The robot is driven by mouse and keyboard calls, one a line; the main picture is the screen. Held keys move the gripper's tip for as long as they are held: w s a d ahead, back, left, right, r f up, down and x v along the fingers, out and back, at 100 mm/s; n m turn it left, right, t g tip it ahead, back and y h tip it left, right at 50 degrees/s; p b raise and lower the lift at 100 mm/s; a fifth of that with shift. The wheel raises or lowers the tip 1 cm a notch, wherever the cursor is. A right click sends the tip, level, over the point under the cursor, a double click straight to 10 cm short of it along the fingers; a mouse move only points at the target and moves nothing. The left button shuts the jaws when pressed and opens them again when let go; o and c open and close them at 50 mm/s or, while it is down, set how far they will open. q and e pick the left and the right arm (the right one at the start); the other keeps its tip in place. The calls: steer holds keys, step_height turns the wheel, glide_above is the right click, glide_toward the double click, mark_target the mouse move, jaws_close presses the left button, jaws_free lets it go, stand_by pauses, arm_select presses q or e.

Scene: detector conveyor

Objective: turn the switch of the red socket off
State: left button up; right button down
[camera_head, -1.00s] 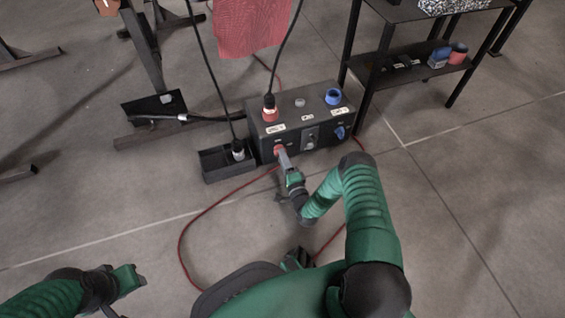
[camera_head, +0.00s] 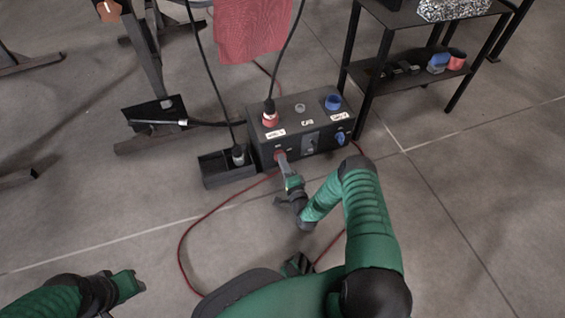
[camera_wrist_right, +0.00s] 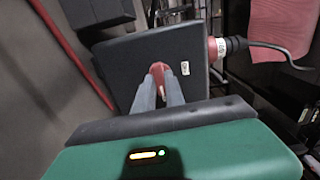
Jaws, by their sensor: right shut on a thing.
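The dark socket box (camera_head: 262,134) stands on the floor. Its red socket (camera_head: 270,119) is on top with a black cable plugged in; it shows at the right in the right wrist view (camera_wrist_right: 213,49). The red switch (camera_head: 279,154) is on the front face below that socket. My right gripper (camera_head: 281,160) is at the switch. In the right wrist view its fingers (camera_wrist_right: 160,86) are shut on the red switch (camera_wrist_right: 158,68), which is partly hidden between them. My left gripper (camera_head: 135,283) is at the lower left, away from the box; its fingers are unclear.
A blue socket (camera_head: 333,102) and blue switch (camera_head: 340,138) are on the right of the box. A black tray (camera_head: 215,178) with a plug in it stands left of the box. A dark shelf (camera_head: 420,76) stands to the right. A red cable (camera_head: 187,230) lies across the floor.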

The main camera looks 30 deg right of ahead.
steer(key=shift+s+f+n+p, duration=0.15)
steer(key=shift+n+p, duration=1.55)
steer(key=shift+n, duration=2.7)
steer(key=shift+s+f+n+p, duration=0.1)
steer(key=shift+n+p, duration=1.55)
steer(key=shift+n, duration=2.75)
steer(key=c, duration=1.5)
jaws_free()
steer(key=shift+o, duration=0.5)
steer(key=shift+w, duration=0.15)
steer(key=shift+r, duration=0.1)
